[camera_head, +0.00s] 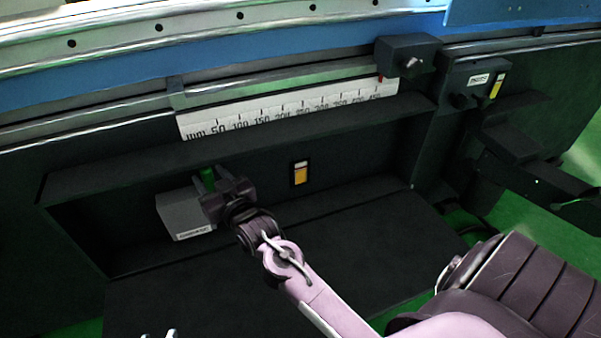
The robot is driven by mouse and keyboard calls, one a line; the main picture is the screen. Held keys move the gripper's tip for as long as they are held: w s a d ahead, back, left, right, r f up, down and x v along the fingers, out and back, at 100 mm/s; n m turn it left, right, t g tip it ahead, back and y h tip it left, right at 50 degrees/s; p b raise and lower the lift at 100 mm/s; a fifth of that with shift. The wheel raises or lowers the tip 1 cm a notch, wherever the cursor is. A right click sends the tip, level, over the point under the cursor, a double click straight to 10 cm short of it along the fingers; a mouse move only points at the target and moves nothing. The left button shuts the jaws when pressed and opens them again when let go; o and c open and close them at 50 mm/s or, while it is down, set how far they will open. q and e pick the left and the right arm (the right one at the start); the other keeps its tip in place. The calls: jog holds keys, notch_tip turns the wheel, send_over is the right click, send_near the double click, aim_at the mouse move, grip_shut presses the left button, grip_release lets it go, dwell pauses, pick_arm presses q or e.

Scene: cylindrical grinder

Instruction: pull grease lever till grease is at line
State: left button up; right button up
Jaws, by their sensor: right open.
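A grey box (180,212) with a small label sits in the recess of the dark machine, left of centre. A green lever (208,178) stands at its right side, partly hidden by my right gripper. My right gripper (212,201) is open at the lever; I cannot tell whether its fingers touch it. A small sight window (300,174) with a dark frame shows yellow in its lower part and a pale band above. It is on the recess back wall, right of the gripper. My left gripper is not clearly in view.
A ledge with a white numbered scale (290,108) runs above the recess. Dark control boxes (408,55) and a protruding bracket (510,142) are at the right, with another yellow window (497,85). The recess floor (180,285) is bare at front left.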

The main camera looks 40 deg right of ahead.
grip_shut()
jog(key=shift+s+a+f+t+b, duration=0.15)
jog(key=shift+s+f+t+b, duration=0.25)
jog(key=shift+b, duration=0.25)
pick_arm(q)
notch_tip(320, 180, down, 2)
jog(key=shift+f+b, duration=0.1)
jog(key=shift+b, duration=0.3)
pick_arm(e)
jog(key=shift+s+a, duration=0.15)
jog(key=shift+s, duration=0.3)
jog(key=shift+s+r+n+t, duration=0.1)
jog(key=shift+s+n+t, duration=0.05)
jog(key=shift+n+t, duration=0.2)
